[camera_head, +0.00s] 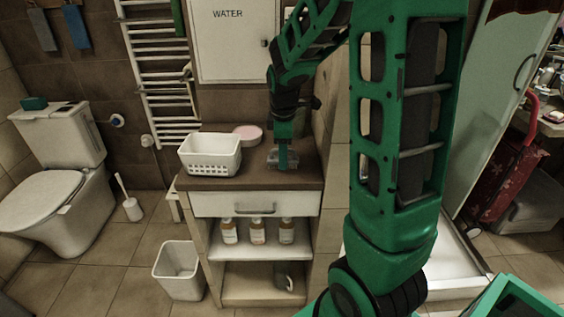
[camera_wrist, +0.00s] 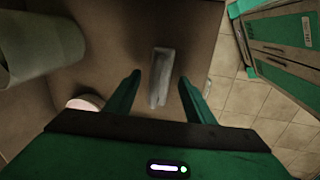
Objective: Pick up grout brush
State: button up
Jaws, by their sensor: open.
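A small grey elongated block, which I take for the grout brush (camera_wrist: 161,77), lies on the brown cabinet top (camera_head: 196,183). In the head view, its grey body (camera_head: 290,161) shows at my gripper and is partly hidden by it. My gripper (camera_head: 282,166) points down over the right part of the cabinet top. In the wrist view my gripper (camera_wrist: 158,82) is open, with a green finger on each side of the brush and a gap to both. The brush's bristles cannot be made out.
A white basket (camera_head: 210,154) and a round pink-topped item (camera_head: 248,132) stand left of my gripper. The pink item also shows in the wrist view (camera_wrist: 86,102). A pale rounded container (camera_wrist: 40,45) stands nearby. The white drawer (camera_head: 254,204) is shut below.

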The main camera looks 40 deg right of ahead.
jog(key=c, duration=1.1)
jog(key=shift+c, duration=0.2)
jog(key=shift+r, duration=0.1)
jog(key=shift+r, duration=0.5)
notch_tip(320, 180, up, 3)
jog(key=shift+f, duration=0.1)
jog(key=s+a+r, duration=0.2)
jog(key=a+r, duration=0.5)
jog(key=a, duration=0.4)
jog(key=shift+s+a, duration=0.2)
jog(key=shift+s, duration=0.05)
